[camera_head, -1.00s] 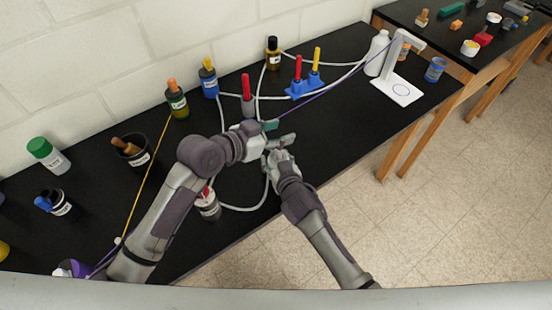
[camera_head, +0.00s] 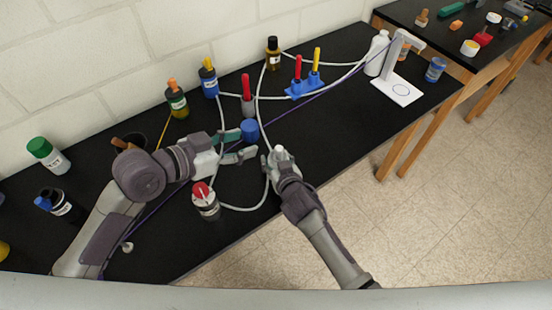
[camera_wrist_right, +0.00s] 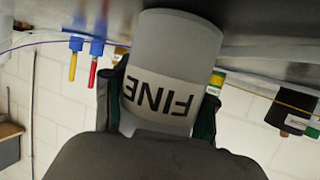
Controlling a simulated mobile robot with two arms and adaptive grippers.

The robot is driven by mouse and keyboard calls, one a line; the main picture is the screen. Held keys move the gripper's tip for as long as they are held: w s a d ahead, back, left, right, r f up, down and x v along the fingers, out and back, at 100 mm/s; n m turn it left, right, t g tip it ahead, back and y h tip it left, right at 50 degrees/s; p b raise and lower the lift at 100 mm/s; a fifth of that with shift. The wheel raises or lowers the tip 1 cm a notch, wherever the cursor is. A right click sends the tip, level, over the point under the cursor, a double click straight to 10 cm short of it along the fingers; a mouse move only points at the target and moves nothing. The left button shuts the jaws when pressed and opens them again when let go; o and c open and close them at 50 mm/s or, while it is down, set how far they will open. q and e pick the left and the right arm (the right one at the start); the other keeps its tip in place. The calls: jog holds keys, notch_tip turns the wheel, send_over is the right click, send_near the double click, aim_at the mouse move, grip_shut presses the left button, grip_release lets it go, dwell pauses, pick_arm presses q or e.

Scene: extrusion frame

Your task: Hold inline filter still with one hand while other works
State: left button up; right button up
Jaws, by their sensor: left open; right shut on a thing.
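The inline filter appears to be the pale grey cylinder (camera_wrist_right: 165,70) marked "FINE" in the right wrist view. My right gripper (camera_wrist_right: 158,100) is shut on it, with dark fingers on both sides. In the head view its pale end (camera_head: 279,150) shows at my right gripper (camera_head: 274,157), above the black bench. My left gripper (camera_head: 254,145) is open, to the left of the filter and apart from it. A blue cylinder (camera_head: 249,130) is close to its upper finger; whether they touch I cannot tell.
White tubing (camera_head: 247,209) runs from a red-capped jar (camera_head: 206,203) toward the filter. More tubing (camera_head: 258,95) loops behind it. A red-handled grey holder (camera_head: 248,106) and a blue stand (camera_head: 303,89) are farther back.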

jog(key=o, duration=1.3)
jog(key=v, duration=1.2)
jog(key=shift+s+f, duration=0.1)
